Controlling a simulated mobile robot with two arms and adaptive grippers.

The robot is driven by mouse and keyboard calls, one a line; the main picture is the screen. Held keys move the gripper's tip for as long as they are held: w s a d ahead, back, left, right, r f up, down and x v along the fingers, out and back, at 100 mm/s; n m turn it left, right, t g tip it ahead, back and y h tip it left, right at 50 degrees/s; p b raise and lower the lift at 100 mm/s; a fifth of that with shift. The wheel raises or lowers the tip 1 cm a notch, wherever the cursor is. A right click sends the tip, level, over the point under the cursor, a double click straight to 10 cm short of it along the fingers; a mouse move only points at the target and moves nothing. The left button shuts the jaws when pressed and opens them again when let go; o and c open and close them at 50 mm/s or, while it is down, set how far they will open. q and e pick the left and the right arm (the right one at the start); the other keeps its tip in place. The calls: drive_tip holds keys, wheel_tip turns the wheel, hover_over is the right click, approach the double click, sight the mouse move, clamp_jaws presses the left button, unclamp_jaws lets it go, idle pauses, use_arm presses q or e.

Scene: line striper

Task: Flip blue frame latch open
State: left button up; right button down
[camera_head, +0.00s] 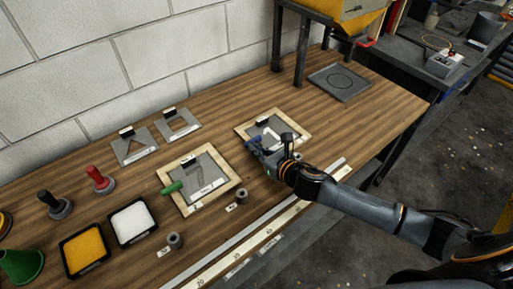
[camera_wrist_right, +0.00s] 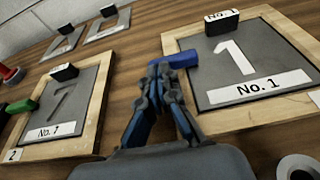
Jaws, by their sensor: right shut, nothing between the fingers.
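The blue latch (camera_wrist_right: 180,59) lies at the left edge of a wooden frame (camera_wrist_right: 240,119) that holds a grey stencil plate (camera_wrist_right: 250,68) marked "1". In the head view the latch (camera_head: 253,141) is partly hidden by my right gripper. My right gripper (camera_head: 259,149) is at the frame's near left side. In the right wrist view its fingers (camera_wrist_right: 160,72) are shut and empty, with the tips close beside the latch's left end. I cannot tell whether they touch it. My left gripper is not in view.
A second wooden frame (camera_head: 233,181) with a green latch (camera_head: 171,187) stands to the left. Two loose stencil plates (camera_head: 133,149) (camera_head: 180,126) lie behind it. Stamps, trays of orange and white material (camera_head: 132,221) are further left. A dark plate (camera_head: 340,82) lies at back right.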

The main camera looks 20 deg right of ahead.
use_arm(q)
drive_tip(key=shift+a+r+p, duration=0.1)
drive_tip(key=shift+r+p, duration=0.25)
drive_tip(key=shift+p, duration=0.05)
use_arm(e)
drive_tip(key=shift+a+m+t+h, duration=0.15)
drive_tip(key=shift+a+m+h, duration=0.05)
drive_tip(key=shift+m+h, duration=0.35)
drive_tip(key=shift+a+m+t+h, duration=0.15)
drive_tip(key=shift+m+h, duration=0.3)
drive_tip(key=shift+h, duration=0.2)
